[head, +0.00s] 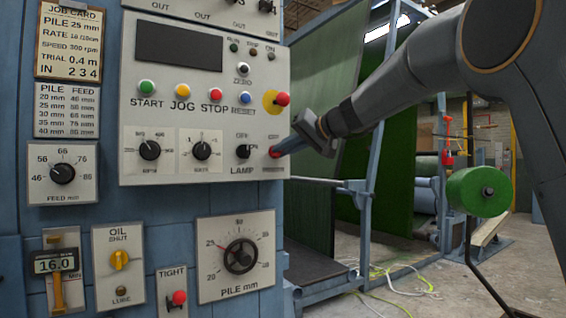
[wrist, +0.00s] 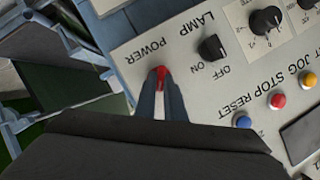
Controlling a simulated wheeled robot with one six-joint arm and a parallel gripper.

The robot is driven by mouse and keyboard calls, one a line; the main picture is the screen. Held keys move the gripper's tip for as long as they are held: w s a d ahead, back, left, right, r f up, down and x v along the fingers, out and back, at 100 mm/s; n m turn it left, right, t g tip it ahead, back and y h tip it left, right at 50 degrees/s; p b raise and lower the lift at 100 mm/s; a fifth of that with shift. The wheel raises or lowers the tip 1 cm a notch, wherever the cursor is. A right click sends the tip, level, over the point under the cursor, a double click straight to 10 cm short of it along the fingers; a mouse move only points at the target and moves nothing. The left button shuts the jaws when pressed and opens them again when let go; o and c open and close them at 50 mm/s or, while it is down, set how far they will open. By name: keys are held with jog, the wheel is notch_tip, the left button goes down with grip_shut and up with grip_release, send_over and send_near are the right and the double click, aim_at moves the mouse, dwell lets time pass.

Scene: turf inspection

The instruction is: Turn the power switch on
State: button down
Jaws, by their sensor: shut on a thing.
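The power switch is a small red lever (wrist: 160,72) beside the printed word POWER in the wrist view, at the lower right of the grey control panel. My gripper (wrist: 161,90) is shut on it, with one blue-grey finger on each side. In the head view my gripper (head: 275,152) reaches in from the right to the panel's lower right edge, and a bit of red shows at its tips. The fingers cover most of the switch there. I cannot tell whether the switch is on or off.
The black LAMP knob (head: 243,151) sits just left of my gripper. A red mushroom button (head: 282,99) on a yellow disc is above it. START, JOG, STOP and RESET buttons line the panel (head: 200,110). Blue frame posts and a green turf roll (head: 465,192) stand to the right.

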jog(key=m+y+b, duration=0.1)
jog(key=m+b, duration=0.1)
jog(key=f+m+y+b, duration=0.1)
jog(key=m+b, duration=0.1)
jog(key=b, duration=0.1)
jog(key=shift+w+d, duration=0.2)
jog(key=m+y+b, duration=0.2)
jog(key=m+b, duration=0.2)
jog(key=shift+m+b, duration=0.3)
jog(key=shift+m, duration=0.1)
jog(key=c, duration=1.8)
grip_release()
jog(key=shift+c, duration=0.2)
jog(key=v, duration=0.7)
jog(key=shift+s+d, duration=0.3)
jog(key=shift+f, duration=0.15)
